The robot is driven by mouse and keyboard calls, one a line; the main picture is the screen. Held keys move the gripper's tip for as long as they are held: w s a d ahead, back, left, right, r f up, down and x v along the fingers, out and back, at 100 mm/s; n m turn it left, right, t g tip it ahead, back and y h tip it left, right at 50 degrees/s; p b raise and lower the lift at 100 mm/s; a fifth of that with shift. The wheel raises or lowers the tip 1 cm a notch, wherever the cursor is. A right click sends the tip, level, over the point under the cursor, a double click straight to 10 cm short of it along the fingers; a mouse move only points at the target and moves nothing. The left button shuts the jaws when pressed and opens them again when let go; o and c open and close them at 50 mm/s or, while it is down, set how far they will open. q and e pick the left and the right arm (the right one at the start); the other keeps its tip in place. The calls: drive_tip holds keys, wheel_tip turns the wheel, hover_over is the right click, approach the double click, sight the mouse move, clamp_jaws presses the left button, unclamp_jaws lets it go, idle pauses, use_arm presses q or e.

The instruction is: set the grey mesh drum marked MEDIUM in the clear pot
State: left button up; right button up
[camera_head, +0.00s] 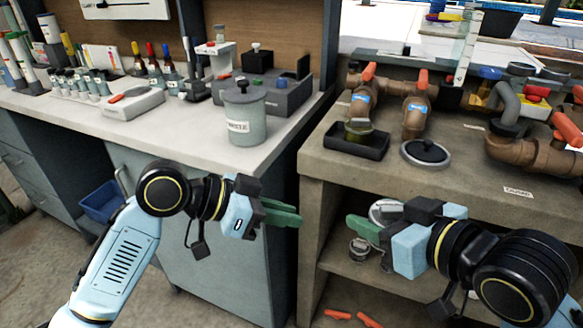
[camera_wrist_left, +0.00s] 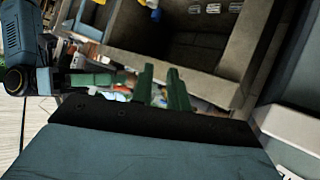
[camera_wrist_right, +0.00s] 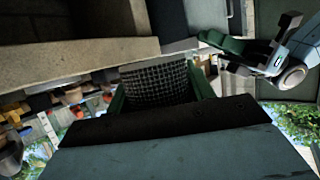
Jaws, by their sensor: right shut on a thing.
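My right gripper (camera_head: 370,226) is in front of the stone bench's open shelf, shut on the grey mesh drum. In the right wrist view the drum (camera_wrist_right: 158,82) shows its dark wire grid between the two green fingers. In the head view the gripper mostly hides it, and a round silvery top (camera_head: 385,210) shows behind the fingers. Its marking cannot be read. My left gripper (camera_head: 290,213) is empty and slightly open, in front of the white-topped cabinet. I cannot make out the clear pot for certain. A greyish pot (camera_head: 245,122) with a dark lid and WASTE label stands on the white worktop.
A small jar (camera_head: 360,248) is on the shelf below. A gap separates the worktop and bench.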

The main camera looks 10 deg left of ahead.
sight(387, 207)
use_arm(q)
drive_tip(key=s+d+r+m+g+h, duration=0.1)
drive_tip(key=s+r+m+g, duration=0.15)
drive_tip(key=r, duration=0.35)
drive_tip(key=s+d+r+m+g+h, duration=0.1)
drive_tip(key=s+d+r+m, duration=0.15)
drive_tip(key=r, duration=0.45)
drive_tip(key=shift+m, duration=0.3)
drive_tip(key=x, duration=1.1)
drive_tip(key=shift+w+f, duration=0.1)
drive_tip(key=shift+f, duration=0.1)
drive_tip(key=shift+a, duration=0.1)
drive_tip(key=shift+c, duration=0.2)
clamp_jaws()
use_arm(e)
drive_tip(key=o, duration=1.1)
drive_tip(key=shift+c, duration=0.2)
